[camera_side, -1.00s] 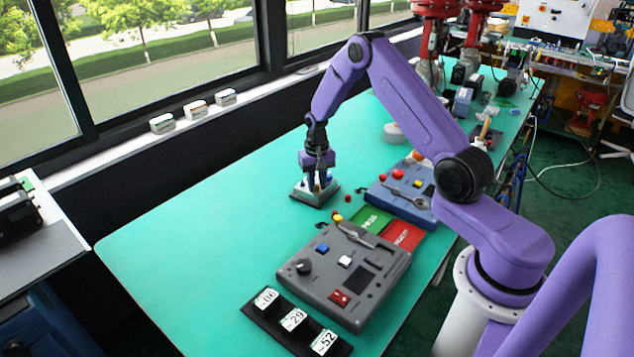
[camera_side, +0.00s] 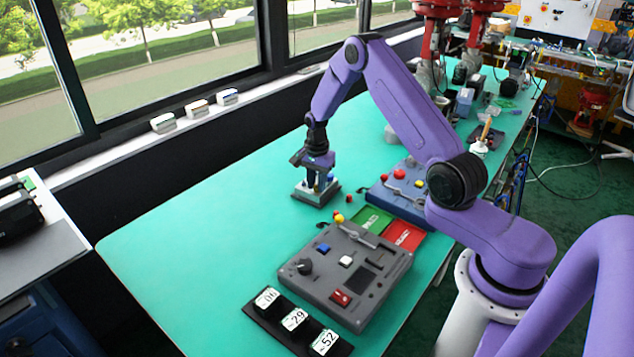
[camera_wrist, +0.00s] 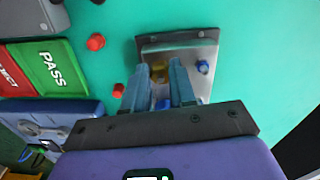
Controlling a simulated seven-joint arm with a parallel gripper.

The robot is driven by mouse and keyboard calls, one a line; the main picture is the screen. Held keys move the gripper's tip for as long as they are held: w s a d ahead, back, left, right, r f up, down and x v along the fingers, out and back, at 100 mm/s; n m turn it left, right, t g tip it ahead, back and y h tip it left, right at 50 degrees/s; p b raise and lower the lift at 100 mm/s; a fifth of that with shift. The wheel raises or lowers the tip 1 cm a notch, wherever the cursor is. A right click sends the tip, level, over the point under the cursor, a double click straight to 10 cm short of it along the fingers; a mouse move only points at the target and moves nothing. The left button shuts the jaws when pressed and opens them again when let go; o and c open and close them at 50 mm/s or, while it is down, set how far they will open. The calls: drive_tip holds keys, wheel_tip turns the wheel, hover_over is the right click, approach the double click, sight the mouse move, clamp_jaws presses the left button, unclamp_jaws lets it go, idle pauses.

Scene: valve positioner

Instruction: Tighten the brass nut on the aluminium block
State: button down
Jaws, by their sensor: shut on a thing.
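The aluminium block (camera_side: 304,193) is a low silver-grey piece on the green table. It also shows in the wrist view (camera_wrist: 205,50), with a dark strip along its far edge. The brass nut (camera_wrist: 158,70) is a yellow piece on the block, partly hidden between my fingers. My gripper (camera_side: 320,188) points down over the block. In the wrist view its two blue-grey fingers (camera_wrist: 161,75) stand on either side of the nut, shut on it. A blue knob (camera_wrist: 203,66) sits on the block, right of the fingers. The nut's thread is hidden.
A grey control box (camera_side: 318,283) stands in front, and a blue box (camera_side: 405,200) to the right. Green PASS (camera_side: 373,219) and red (camera_side: 404,234) mats lie between them. Small red pieces (camera_wrist: 96,42) lie near the block. The table left of the block is clear.

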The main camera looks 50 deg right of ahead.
sight(316, 186)
drive_tip(key=shift+m, duration=0.5)
drive_tip(key=c, duration=0.9)
unclamp_jaws()
drive_tip(key=shift+r, duration=0.1)
wheel_tip(316, 186, up, 17)
drive_tip(key=shift+r, duration=0.15)
